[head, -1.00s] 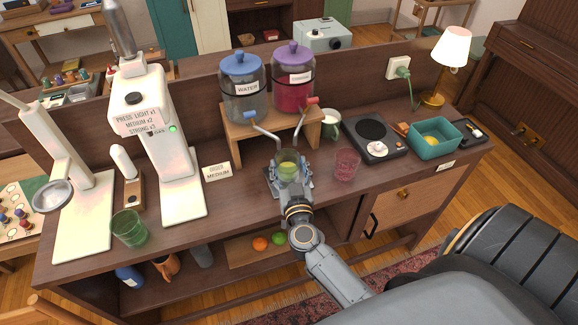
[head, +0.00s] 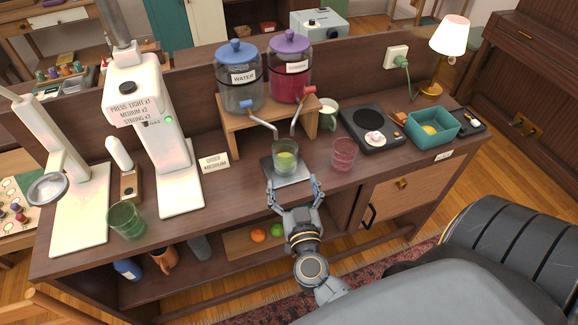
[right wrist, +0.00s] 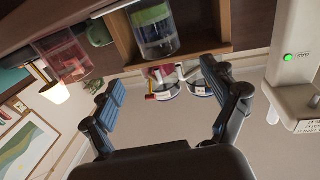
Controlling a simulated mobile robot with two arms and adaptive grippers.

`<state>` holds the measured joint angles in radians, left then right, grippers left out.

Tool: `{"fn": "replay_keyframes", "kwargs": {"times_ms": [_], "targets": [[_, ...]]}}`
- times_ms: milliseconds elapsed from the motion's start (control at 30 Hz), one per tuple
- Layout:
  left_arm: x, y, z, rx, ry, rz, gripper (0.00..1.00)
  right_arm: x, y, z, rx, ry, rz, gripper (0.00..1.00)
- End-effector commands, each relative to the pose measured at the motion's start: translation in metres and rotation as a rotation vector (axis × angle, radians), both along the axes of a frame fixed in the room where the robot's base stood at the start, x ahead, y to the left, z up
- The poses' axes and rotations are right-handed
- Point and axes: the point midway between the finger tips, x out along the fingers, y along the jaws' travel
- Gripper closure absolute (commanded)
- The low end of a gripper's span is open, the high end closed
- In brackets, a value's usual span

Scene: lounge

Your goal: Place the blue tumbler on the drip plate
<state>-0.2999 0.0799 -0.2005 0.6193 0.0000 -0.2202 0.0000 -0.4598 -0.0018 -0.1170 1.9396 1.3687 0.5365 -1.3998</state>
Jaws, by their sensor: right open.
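A see-through tumbler (head: 285,152) with a faint bluish-grey tint and yellow-green contents stands upright on the grey drip plate (head: 297,181) below the two taps. The tumbler also shows in the right wrist view (right wrist: 156,38), beyond my fingertips. My right gripper (head: 293,185) is open and empty at the front edge of the plate, its fingers spread and apart from the tumbler. Its two fingers also frame the right wrist view (right wrist: 165,88). My left gripper is not in view.
A pink tumbler (head: 343,155) stands right of the plate and a green tumbler (head: 127,221) far left. The water jar (head: 240,78) and red-drink jar (head: 289,70) sit on a wooden stand (head: 237,130) behind. A white machine (head: 160,135) stands left.

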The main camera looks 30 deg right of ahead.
Motion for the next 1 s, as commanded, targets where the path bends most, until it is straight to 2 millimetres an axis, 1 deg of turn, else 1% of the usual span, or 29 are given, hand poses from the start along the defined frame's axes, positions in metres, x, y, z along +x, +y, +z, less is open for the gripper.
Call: {"fn": "replay_keyframes", "kwargs": {"times_ms": [33,200,467,567,667,767,800,833,867,900,933,967,1000], "targets": [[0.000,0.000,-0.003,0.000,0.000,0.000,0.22,-0.008,0.003,-0.002,0.001,0.002,-0.001,0.14],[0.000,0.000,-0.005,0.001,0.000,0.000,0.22,-0.022,0.010,-0.001,0.000,0.000,-0.001,0.14],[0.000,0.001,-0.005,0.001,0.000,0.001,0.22,-0.025,0.011,0.000,0.000,0.000,0.001,0.14],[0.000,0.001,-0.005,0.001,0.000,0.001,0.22,-0.022,0.017,-0.013,-0.006,0.017,0.028,0.14],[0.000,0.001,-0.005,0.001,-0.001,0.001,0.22,-0.018,0.035,-0.053,-0.016,0.072,0.112,0.14],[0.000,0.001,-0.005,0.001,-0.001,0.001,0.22,-0.021,0.062,-0.120,-0.017,0.183,0.244,0.14],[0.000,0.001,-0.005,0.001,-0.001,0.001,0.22,-0.027,0.074,-0.153,-0.010,0.244,0.302,0.14],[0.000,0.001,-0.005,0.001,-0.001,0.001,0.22,-0.033,0.081,-0.178,-0.004,0.295,0.345,0.14],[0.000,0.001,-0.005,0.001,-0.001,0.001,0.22,-0.042,0.089,-0.204,0.003,0.351,0.384,0.14],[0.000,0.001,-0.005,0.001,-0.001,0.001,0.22,-0.056,0.096,-0.238,0.018,0.430,0.434,0.14],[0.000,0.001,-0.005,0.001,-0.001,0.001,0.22,-0.068,0.101,-0.264,0.028,0.494,0.468,0.14],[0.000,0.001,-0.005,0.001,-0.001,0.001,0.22,-0.083,0.104,-0.289,0.040,0.562,0.498,0.14],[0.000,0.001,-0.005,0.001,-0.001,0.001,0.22,-0.105,0.107,-0.322,0.058,0.656,0.531,0.14]]}}
